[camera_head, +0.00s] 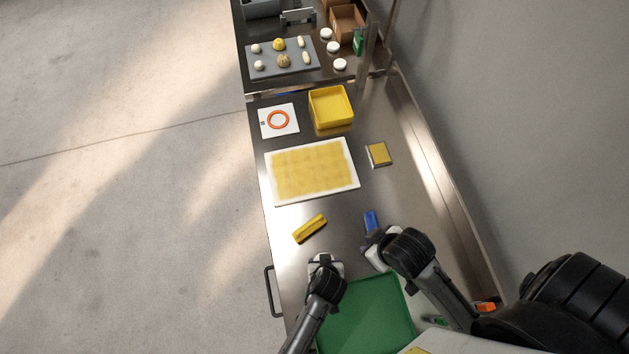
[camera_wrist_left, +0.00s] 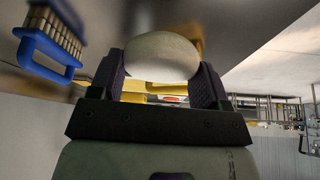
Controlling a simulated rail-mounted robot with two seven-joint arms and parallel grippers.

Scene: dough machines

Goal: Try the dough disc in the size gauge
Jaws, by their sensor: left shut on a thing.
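The size gauge appears to be the white card with an orange ring (camera_head: 278,120), lying flat at the far left edge of the steel table. My left gripper (camera_head: 325,258) is low in the head view, over the near part of the table and well short of the gauge. In the left wrist view the left gripper (camera_wrist_left: 162,80) is shut on a pale, rounded dough disc (camera_wrist_left: 162,56) between its two dark fingers. The disc is hard to make out in the head view. My right gripper (camera_head: 374,248) is to the right, by a blue object; its fingers are unclear.
A floured yellow board (camera_head: 312,170), a yellow tub (camera_head: 331,107), a yellow block (camera_head: 310,229) and a small yellow-topped box (camera_head: 378,154) stand ahead. A blue-handled brush (camera_wrist_left: 47,48) shows in the wrist view. A green tray (camera_head: 368,318) lies near.

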